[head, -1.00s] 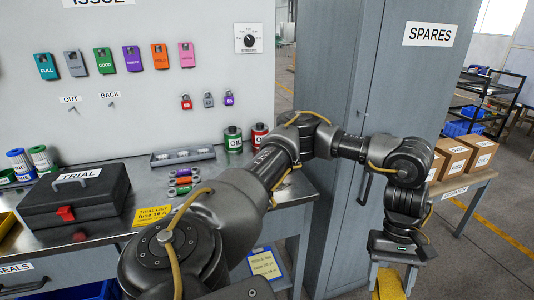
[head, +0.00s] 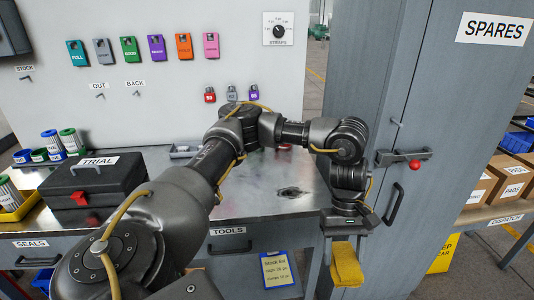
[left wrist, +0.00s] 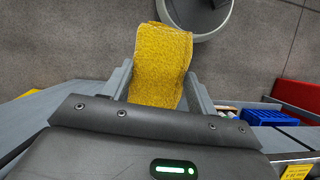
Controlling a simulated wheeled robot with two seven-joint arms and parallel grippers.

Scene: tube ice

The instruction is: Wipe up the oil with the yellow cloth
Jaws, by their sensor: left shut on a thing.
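The yellow cloth (head: 346,265) hangs folded from my left gripper (head: 345,236), which is shut on it in front of the bench's right end. In the left wrist view the cloth (left wrist: 160,65) sits between the two fingers of the left gripper (left wrist: 160,88), with grey floor beyond. A small dark patch that looks like the oil (head: 290,192) lies on the metal bench top (head: 255,200), to the left of and farther than the gripper. The cloth is apart from it. My right gripper is not in view.
A grey cabinet (head: 385,90) with a red-knobbed latch (head: 414,164) stands right behind the gripper. A black TRIAL case (head: 95,183) sits at the bench's left. Boxes (head: 510,175) stand at the right. My left arm hides part of the bench; bare metal surrounds the dark patch.

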